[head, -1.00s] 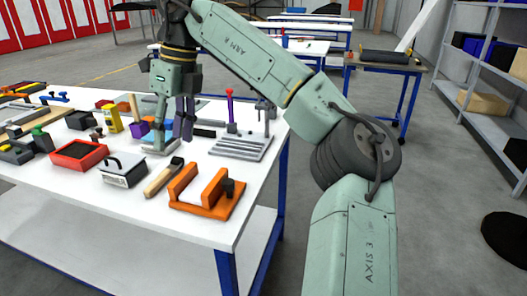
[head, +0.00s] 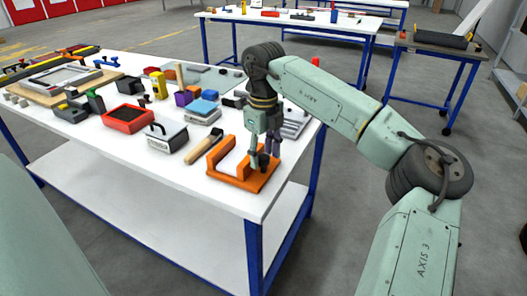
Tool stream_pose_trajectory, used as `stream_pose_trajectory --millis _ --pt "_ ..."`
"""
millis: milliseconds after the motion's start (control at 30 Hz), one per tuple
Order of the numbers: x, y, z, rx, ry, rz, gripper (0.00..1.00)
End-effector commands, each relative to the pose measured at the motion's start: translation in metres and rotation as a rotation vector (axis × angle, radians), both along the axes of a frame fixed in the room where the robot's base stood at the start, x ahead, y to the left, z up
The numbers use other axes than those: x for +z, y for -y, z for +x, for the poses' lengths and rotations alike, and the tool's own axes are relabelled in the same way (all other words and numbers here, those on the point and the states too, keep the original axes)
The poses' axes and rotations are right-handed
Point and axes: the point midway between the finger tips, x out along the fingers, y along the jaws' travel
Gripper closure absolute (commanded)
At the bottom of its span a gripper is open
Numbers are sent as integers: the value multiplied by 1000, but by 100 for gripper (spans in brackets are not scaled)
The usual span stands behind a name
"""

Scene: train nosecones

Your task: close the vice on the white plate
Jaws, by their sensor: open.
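The orange vice (head: 226,178) lies near the front right of the white table, with two upright orange jaws and a gap between them. A dark knob stands at its right end. My gripper (head: 264,162) points down over that right end, with its fingers open at the dark knob. I cannot tell whether the fingers touch the knob, and they hide part of it and of the right jaw. I cannot make out a white plate between the jaws.
A wooden-handled tool (head: 202,149) lies just left of the vice. A silver box with a handle (head: 167,138) and a red tray (head: 128,118) stand further left. A blue block (head: 203,107) and a grey slotted plate (head: 293,124) are behind. The table's front edge is close to the vice.

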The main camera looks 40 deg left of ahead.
Motion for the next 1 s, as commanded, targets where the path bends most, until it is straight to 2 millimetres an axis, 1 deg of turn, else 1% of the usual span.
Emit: stream_pose_trajectory --millis 100,333,1000 --pt "-4 0 0 1 0 1 52" --pt "-5 0 0 0 0 1 52" --pt "-5 0 0 0 0 1 97"
